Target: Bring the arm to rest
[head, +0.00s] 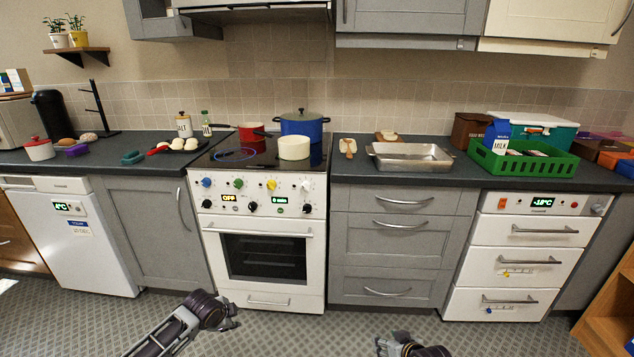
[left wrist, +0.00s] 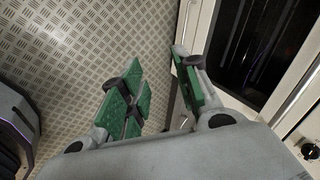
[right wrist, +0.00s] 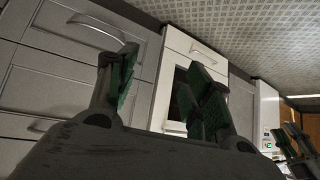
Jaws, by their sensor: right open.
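My left gripper (head: 226,311) hangs low over the floor in front of the oven, away from the counter. In the left wrist view, its green-padded fingers (left wrist: 163,82) stand apart with nothing between them. My right gripper (head: 388,346) is only partly in the head view, at the bottom edge, in front of the grey drawers. In the right wrist view, its green-padded fingers (right wrist: 160,72) are spread and empty, facing the cabinet fronts. Neither gripper touches anything that I can see.
The white cooker (head: 262,240) has a red pot (head: 250,132), a blue pot (head: 302,123) and a cream pot (head: 294,148) on top. Grey drawers (head: 388,245) and a white freezer (head: 520,255) stand to its right. A wooden unit (head: 612,300) is at far right. Floor between is clear.

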